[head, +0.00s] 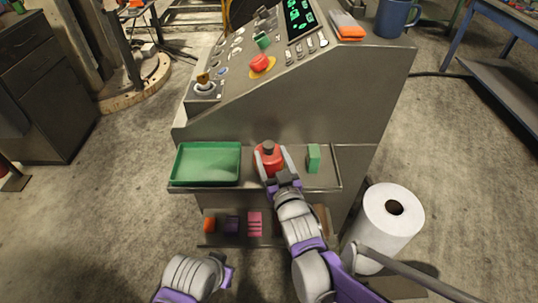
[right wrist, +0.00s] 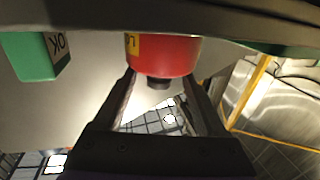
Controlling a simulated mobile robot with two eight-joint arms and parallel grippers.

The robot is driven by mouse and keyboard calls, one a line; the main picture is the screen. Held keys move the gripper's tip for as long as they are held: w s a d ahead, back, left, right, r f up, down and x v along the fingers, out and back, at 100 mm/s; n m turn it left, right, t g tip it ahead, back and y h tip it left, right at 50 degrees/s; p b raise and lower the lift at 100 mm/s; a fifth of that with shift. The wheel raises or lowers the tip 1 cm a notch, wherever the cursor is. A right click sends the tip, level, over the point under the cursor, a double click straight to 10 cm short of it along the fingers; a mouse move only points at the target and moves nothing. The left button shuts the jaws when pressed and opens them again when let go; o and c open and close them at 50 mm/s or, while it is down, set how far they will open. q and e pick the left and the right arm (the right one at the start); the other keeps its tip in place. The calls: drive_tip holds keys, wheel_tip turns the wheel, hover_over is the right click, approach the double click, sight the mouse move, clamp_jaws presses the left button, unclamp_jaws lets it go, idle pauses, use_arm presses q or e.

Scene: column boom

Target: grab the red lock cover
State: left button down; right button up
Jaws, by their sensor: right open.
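The red lock cover (head: 268,158) stands on the narrow grey shelf at the front of the console, between the green tray and a green block. It has a dark knob on top. My right gripper (head: 272,165) is open, with one finger on each side of the cover. In the right wrist view the red cover (right wrist: 165,55) sits between the fingertips, with a yellow label and a dark knob. I cannot tell whether the fingers touch it. Part of my left arm shows at the bottom of the head view, but its gripper is not in view.
The green tray (head: 207,163) is left of the cover; the green block (head: 313,158) is to its right and also shows in the wrist view (right wrist: 38,56). A white paper roll (head: 392,215) stands at the lower right. The sloping control console (head: 330,95) rises behind the shelf.

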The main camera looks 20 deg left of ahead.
sight(270, 153)
drive_tip(key=shift+x, duration=1.55)
drive_tip(key=shift+s, duration=0.1)
clamp_jaws()
